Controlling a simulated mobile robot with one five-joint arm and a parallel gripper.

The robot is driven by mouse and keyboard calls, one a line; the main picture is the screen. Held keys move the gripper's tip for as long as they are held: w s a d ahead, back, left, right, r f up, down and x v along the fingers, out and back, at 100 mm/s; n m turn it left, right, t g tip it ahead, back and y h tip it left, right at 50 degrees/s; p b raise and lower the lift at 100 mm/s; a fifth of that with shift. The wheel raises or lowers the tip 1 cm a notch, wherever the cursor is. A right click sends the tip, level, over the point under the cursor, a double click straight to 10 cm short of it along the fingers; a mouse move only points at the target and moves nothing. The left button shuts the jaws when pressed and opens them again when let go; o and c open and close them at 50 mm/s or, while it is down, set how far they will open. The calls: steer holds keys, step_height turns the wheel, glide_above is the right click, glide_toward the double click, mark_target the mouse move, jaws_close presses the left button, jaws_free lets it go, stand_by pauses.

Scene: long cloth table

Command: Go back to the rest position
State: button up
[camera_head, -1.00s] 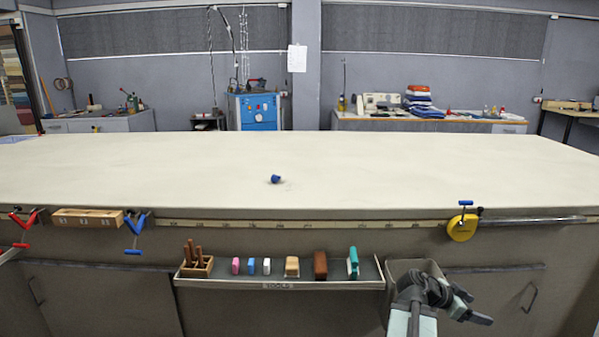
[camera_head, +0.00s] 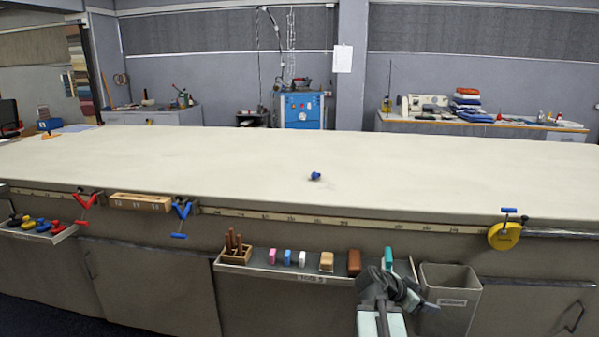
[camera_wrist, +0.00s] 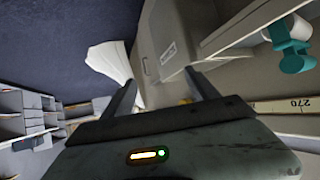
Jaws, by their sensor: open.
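My gripper (camera_wrist: 163,86) is open, and I see nothing held between its two dark fingers in the wrist view. In the head view my folded arm and gripper (camera_head: 422,303) show low at the right of centre. They are in front of the right end of the tool rack and beside the grey bin (camera_head: 446,305). The fingertips are small and dark there. The bin with its label also shows beyond the fingers in the wrist view (camera_wrist: 172,28).
The long cloth table (camera_head: 200,160) carries a small blue object (camera_head: 315,176). The tool rack (camera_head: 285,272) on its front holds several blocks and a teal tool (camera_head: 388,257), also in the wrist view (camera_wrist: 291,62). A yellow tape measure (camera_head: 504,236) hangs at the right.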

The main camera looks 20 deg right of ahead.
steer(key=w+a+f+n+t+y, duration=0.15)
steer(key=w+a, duration=0.25)
steer(key=a, duration=0.5)
steer(key=w+a+f+n+t+y, duration=0.1)
steer(key=w+a+f+n+y, duration=0.2)
steer(key=a, duration=0.6)
steer(key=w+a+f+n+t+y, duration=0.1)
steer(key=w+a+f+n, duration=0.15)
steer(key=w+a, duration=0.45)
steer(key=s+a+f+n+g+y, duration=0.1)
steer(key=s+a+f+n+y, duration=0.15)
steer(key=a+n, duration=0.6)
steer(key=s+a+f+n+g+y, duration=0.1)
steer(key=s+a+n+g+y, duration=0.2)
steer(key=a, duration=1)
step_height(320, 180, up, 24)
steer(key=t+p, duration=0.1)
steer(key=p, duration=2.3)
steer(key=shift+s+r+p, duration=0.2)
steer(key=shift+s+p, duration=0.1)
steer(key=shift+a, duration=0.1)
